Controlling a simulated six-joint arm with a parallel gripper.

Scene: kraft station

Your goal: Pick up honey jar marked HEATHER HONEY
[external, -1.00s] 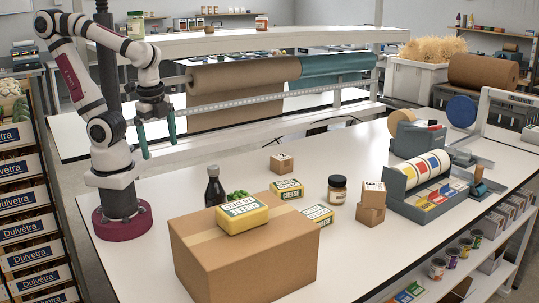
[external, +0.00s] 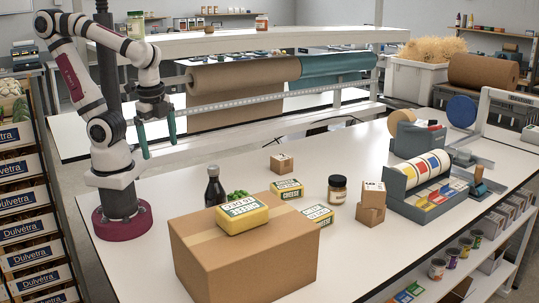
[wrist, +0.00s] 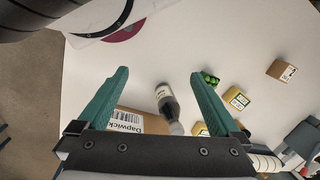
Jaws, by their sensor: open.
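A small jar (external: 337,190) with a dark lid and a pale label stands upright on the white table, right of the big cardboard box in the external view. Its label is too small to read. Another jar with an orange-red lid (external: 262,23) stands on the shelf above the table; its label is also unreadable. My gripper (external: 158,140) is open and empty, hanging in the air above the left part of the table, well left of and apart from the table jar. In the wrist view its two green fingers (wrist: 158,85) are spread wide.
A cardboard box (external: 245,262) carries a yellow cheese pack (external: 242,213). A dark bottle (external: 214,188), green produce (external: 237,194), more cheese packs (external: 287,188) and small cartons (external: 371,203) stand around. A grey dispenser (external: 425,190) is at right. The table's front middle is clear.

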